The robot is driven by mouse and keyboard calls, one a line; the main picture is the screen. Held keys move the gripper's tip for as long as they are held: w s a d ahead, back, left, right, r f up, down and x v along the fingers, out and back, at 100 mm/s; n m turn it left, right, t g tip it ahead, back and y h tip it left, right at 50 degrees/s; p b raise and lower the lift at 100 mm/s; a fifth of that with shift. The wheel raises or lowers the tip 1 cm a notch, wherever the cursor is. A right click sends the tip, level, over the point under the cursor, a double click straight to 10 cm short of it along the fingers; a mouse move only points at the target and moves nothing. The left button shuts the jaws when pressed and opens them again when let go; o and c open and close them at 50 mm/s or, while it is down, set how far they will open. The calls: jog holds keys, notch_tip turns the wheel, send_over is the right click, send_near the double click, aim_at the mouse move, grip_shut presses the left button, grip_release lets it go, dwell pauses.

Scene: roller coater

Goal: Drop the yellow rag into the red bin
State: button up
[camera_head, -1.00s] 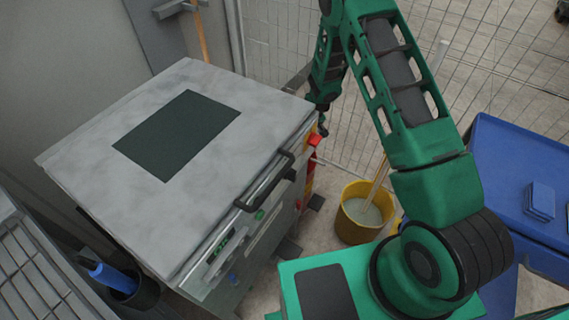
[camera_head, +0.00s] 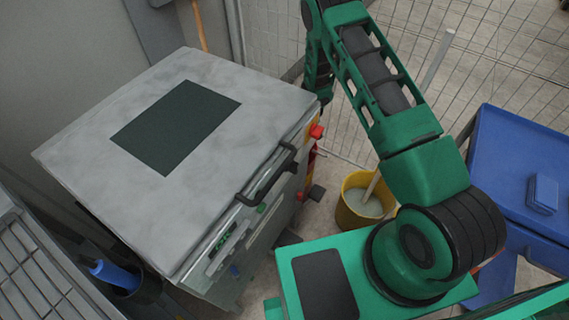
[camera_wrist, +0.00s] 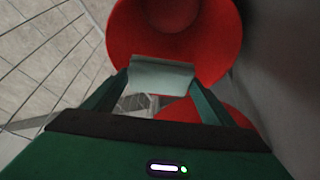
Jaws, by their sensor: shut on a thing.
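My gripper (camera_wrist: 160,88) shows in the wrist view, its two green fingers closed on a flat piece of cloth, the rag (camera_wrist: 162,76). The rag looks pale grey-green here rather than clearly yellow. Beyond it is the round red bin (camera_wrist: 222,40), filling the top middle of the wrist view, with a darker red round area in its centre. The rag overlaps the bin's lower edge in this view; I cannot tell the height between them. A second red patch lies lower, between the fingers.
A grey-topped machine (camera_head: 85,150) with a black handle (camera_head: 268,178) stands left of my arm. A yellow bucket (camera_head: 352,208) with a stick stands on the floor. A blue cart (camera_head: 510,150) is at right. A wire fence (camera_head: 500,60) closes the back.

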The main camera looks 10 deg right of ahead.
jog(key=o, duration=1.2)
jog(key=v, duration=1)
jog(key=shift+s+r, duration=0.2)
jog(key=shift+r, duration=0.1)
